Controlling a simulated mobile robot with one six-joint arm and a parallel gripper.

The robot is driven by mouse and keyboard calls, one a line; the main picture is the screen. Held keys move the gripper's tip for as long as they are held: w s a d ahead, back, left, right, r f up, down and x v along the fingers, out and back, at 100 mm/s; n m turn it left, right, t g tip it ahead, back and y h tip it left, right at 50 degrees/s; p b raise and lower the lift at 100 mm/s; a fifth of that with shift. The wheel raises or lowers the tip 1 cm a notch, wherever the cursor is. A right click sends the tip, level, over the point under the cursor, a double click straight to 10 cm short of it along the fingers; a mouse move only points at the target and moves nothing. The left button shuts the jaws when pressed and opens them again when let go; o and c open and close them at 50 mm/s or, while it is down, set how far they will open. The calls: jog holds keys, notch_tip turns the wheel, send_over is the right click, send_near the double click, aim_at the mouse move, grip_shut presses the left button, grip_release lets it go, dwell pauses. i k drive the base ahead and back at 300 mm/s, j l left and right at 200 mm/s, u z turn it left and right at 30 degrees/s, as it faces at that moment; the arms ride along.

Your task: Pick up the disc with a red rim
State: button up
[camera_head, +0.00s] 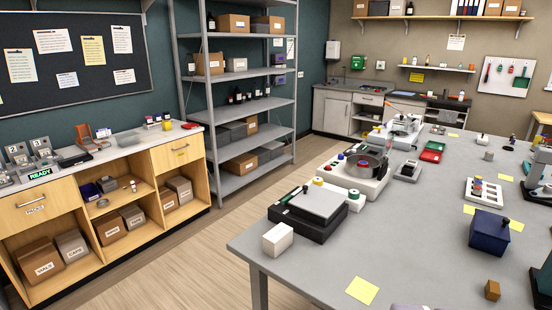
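I cannot make out a disc with a red rim for certain. A round device with a clear drum (365,170) stands on the grey table, with small coloured caps on it, one of them red. A red tray (432,152) lies further back on the same table, and it looks rectangular. A small pale ring (103,203) lies in an open compartment of the wooden cabinet on the left; its rim colour is too small to tell.
The grey table (310,250) fills the right side, with a black-based balance (310,212), a white block (278,239) and a dark blue box (488,229). The wooden cabinet (27,213) stands left, a metal shelf rack (233,110) behind. Floor between cabinet and table is clear.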

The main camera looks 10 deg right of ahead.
aim_at(361, 164)
jog(key=i+j+u, duration=0.2)
jog(key=i+j, duration=0.2)
jog(key=i+j+u, duration=0.45)
jog(key=i+j, duration=0.15)
jog(key=i, duration=0.25)
jog(key=i+j+u, duration=0.25)
jog(key=i, duration=0.2)
jog(key=i+u, duration=0.2)
jog(key=i, duration=0.25)
jog(key=i+l+z, duration=0.25)
jog(key=z, duration=0.2)
jog(key=i+l+z, duration=0.25)
jog(key=z, duration=0.25)
jog(key=i+l+z, duration=0.1)
jog(key=i+z, duration=0.2)
jog(key=z, duration=0.15)
jog(key=i+z, duration=0.3)
jog(key=z, duration=0.15)
jog(key=i+j+z, duration=0.1)
jog(key=i+z, duration=0.2)
jog(key=z, duration=0.2)
jog(key=i+j+z, duration=0.2)
jog(key=z, duration=0.25)
jog(key=i+j+z, duration=0.25)
jog(key=z, duration=0.2)
jog(key=i+z, duration=0.7)
jog(key=z, duration=0.15)
jog(key=i+j+z, duration=0.15)
jog(key=i+z, duration=0.25)
